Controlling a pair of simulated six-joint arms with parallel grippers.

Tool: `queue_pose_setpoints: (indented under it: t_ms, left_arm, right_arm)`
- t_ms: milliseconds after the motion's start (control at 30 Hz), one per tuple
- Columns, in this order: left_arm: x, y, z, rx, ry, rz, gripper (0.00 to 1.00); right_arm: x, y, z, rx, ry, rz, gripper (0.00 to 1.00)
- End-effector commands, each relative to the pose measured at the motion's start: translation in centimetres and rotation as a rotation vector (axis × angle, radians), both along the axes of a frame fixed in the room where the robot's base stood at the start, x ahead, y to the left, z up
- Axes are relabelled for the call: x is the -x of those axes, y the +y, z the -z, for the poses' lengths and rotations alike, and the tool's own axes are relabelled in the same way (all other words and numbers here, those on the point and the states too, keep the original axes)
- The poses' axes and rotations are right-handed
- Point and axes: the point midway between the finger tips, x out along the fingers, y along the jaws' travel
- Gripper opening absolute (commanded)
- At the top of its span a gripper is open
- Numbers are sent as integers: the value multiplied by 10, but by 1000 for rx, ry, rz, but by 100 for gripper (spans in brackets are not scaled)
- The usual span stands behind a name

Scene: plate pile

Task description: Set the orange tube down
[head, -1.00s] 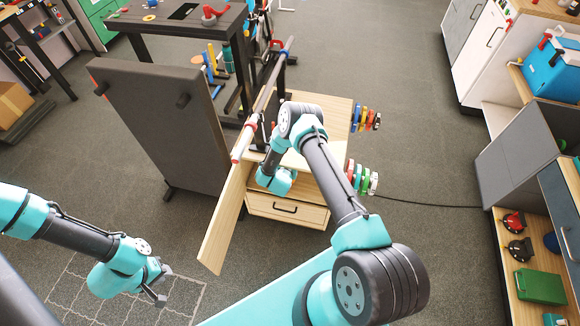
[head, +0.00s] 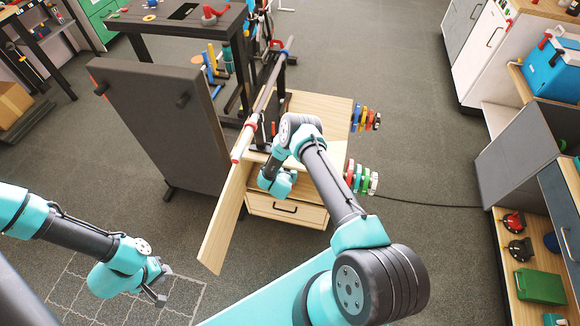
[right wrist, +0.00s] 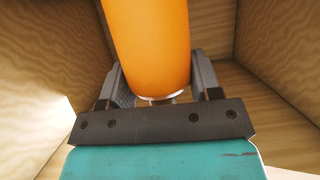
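The orange tube (right wrist: 147,42) fills the top middle of the right wrist view, its near end with a pale rim facing my gripper's palm. My right gripper (right wrist: 160,70) has one finger on each side of the tube, close against it, and appears shut on it. Both are inside a wooden compartment (right wrist: 272,48). In the head view the tube and the right fingers are hidden behind my arm and the wooden cabinet. My left gripper (head: 163,284) is open and empty, low at the left above the floor.
The wooden cabinet (head: 322,107) has an open door panel (head: 225,222) on its left and a drawer (head: 287,208) below. Colored rings (head: 362,178) hang on its right side. A dark board (head: 160,120) stands left of it. Compartment walls flank my right gripper closely.

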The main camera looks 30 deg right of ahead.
Motion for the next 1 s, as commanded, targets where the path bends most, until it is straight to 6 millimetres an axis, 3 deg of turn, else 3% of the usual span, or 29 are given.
queue_pose_setpoints:
  t_ms: [200,633,1000]
  left_arm:
    - [0,0,0,0,0,0,22]
    - [0,0,0,0,0,0,22]
    - [0,0,0,0,0,0,22]
  right_arm:
    - [0,0,-1,1,-1,0,78]
    - [3,4,-6,1,-1,0,78]
    - [43,43,-29,0,1,-4,78]
